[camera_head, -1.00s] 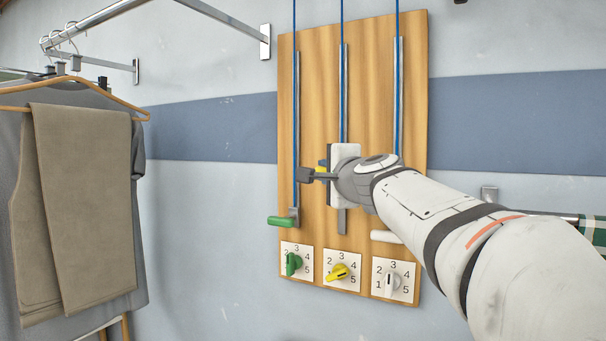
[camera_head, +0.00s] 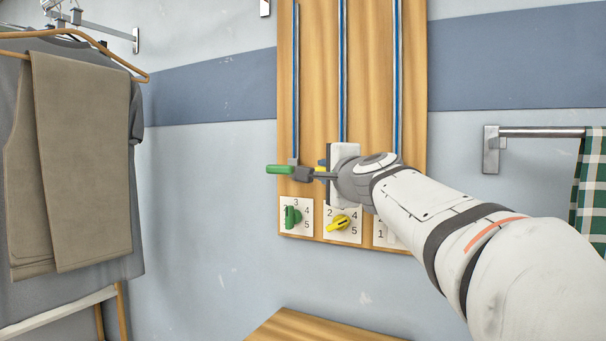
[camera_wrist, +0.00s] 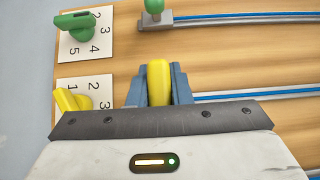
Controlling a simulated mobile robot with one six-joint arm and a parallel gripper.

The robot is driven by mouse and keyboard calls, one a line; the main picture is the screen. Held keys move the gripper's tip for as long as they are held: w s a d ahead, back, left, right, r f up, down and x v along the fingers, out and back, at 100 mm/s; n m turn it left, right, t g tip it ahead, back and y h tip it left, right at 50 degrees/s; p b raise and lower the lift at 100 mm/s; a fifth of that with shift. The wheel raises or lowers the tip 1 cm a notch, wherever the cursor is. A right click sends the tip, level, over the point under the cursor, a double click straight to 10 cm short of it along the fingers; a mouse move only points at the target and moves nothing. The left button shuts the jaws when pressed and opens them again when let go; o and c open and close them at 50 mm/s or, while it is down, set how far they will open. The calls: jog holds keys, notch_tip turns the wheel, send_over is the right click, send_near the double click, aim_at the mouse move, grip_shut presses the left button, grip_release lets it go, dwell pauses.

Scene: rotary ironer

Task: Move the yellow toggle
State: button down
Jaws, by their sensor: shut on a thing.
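The yellow toggle (camera_wrist: 158,82) is a rounded yellow handle on the middle of three vertical rails. My gripper (camera_wrist: 159,92) is shut on it, with one blue-grey finger on each side. In the head view only a sliver of the toggle (camera_head: 320,169) shows, because my gripper (camera_head: 322,174) and wrist cover the rest. The toggle is low on its rail, about level with the green handle (camera_head: 279,169) on the left rail. A yellow dial (camera_head: 341,223) on a numbered plate sits just below, on the same wooden board (camera_head: 316,90).
A green dial (camera_head: 291,216) sits left of the yellow one. A clothes rack with trousers (camera_head: 75,160) is at left, a wall bar with checked cloth (camera_head: 590,190) at right. A wooden surface (camera_head: 315,327) lies below.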

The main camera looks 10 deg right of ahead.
jog(key=shift+w+f, duration=0.1)
jog(key=shift+f, duration=0.45)
jog(key=c, duration=1.7)
grip_release()
jog(key=shift+c, duration=0.2)
jog(key=o, duration=0.4)
jog(key=shift+r, duration=0.25)
jog(key=shift+s, duration=0.2)
jog(key=s, duration=0.5)
jog(key=s+d, duration=0.1)
jog(key=s, duration=0.1)
jog(key=shift+s+d, duration=0.1)
jog(key=shift+s, duration=0.1)
